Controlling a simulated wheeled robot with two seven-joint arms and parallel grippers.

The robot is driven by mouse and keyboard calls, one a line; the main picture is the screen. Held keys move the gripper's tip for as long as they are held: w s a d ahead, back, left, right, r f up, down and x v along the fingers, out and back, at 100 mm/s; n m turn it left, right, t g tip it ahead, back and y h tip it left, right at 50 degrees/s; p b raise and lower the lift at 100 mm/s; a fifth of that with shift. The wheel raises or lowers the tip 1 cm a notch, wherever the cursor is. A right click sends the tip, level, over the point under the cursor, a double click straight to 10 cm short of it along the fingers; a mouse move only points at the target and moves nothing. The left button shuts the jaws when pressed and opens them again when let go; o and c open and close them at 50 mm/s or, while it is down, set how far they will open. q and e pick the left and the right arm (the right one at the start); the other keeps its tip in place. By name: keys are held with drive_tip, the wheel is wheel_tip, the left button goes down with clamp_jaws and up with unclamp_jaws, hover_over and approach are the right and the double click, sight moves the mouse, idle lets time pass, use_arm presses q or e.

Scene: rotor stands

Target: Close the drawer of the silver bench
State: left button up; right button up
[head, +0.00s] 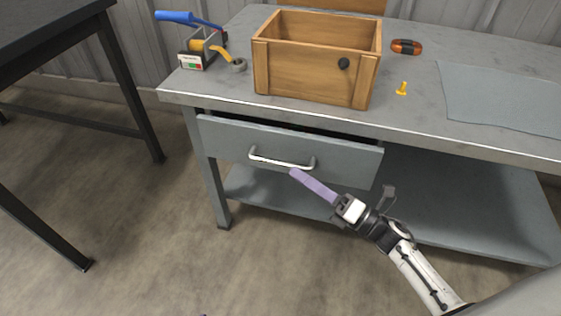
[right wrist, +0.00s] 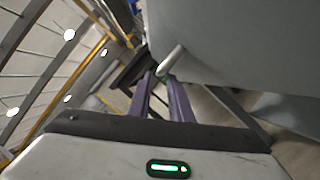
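The silver bench (head: 420,125) has a grey drawer (head: 225,139) under its left half. The drawer stands partly open, with a dark gap showing above its front. A silver bar handle (head: 282,163) is on the drawer front, and one end of a handle (right wrist: 172,60) shows in the right wrist view. My right gripper (head: 294,173) has purple fingers, and its tips are just below the right part of the handle. My left gripper is not in view.
On the bench top are a wooden box (head: 310,75), a tape dispenser (head: 191,61), an orange-black object (head: 406,47), a yellow piece (head: 402,89) and a grey mat (head: 505,98). A lower shelf (head: 440,200) lies under the drawer. A dark table (head: 40,30) stands left; floor between is clear.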

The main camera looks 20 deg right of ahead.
sight(281, 163)
drive_tip(key=x, duration=0.6)
drive_tip(key=shift+w+a, duration=0.15)
drive_tip(key=shift+c, duration=0.5)
clamp_jaws()
